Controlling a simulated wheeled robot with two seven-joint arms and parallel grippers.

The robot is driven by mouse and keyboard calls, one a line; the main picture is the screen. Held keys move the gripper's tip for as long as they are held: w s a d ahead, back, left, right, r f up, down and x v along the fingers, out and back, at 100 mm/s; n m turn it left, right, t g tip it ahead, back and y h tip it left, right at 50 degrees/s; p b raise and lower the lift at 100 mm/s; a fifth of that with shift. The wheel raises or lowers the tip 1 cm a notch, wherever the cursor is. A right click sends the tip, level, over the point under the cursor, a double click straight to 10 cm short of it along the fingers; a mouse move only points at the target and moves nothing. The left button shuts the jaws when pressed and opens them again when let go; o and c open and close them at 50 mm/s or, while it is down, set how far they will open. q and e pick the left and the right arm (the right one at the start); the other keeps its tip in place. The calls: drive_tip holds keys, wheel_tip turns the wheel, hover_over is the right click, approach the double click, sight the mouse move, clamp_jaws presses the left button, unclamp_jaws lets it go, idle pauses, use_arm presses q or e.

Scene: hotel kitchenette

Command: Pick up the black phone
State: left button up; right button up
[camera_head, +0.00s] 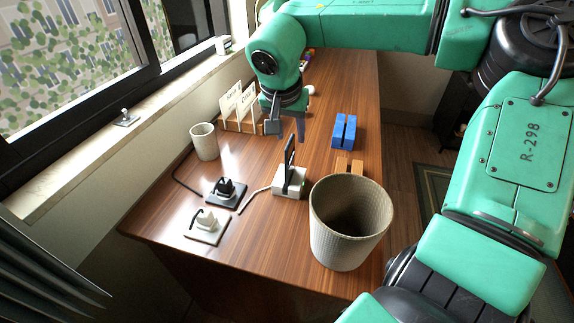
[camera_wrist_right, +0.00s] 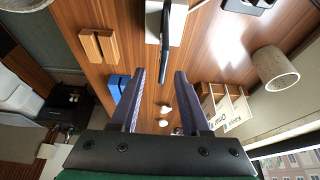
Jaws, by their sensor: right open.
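The black phone (camera_head: 289,158) stands upright, leaning slightly, in a white charging dock (camera_head: 290,183) on the wooden desk. In the right wrist view the phone (camera_wrist_right: 164,42) is a thin dark edge-on slab beyond the fingertips, with the white dock (camera_wrist_right: 178,22) beside it. My right gripper (camera_head: 287,132) is open and empty. It hangs above the desk just behind the phone in the head view; its two fingers (camera_wrist_right: 160,75) are apart, and the phone is not between them. My left gripper is not in view.
A woven bin (camera_head: 335,248) stands right of the dock, at the front. A blue stand (camera_head: 344,131), wooden blocks (camera_head: 349,165), a cup (camera_head: 204,141), a card holder (camera_head: 230,124) and two sockets with plugs (camera_head: 226,190) surround it. A cable runs left from the dock.

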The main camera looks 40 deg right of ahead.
sight(291, 148)
drive_tip(key=x, duration=0.7)
drive_tip(key=shift+w+a+f, duration=0.15)
drive_tip(key=shift+w+f, duration=0.05)
drive_tip(key=shift+f, duration=0.05)
clamp_jaws()
drive_tip(key=shift+r, duration=0.1)
idle(0.9)
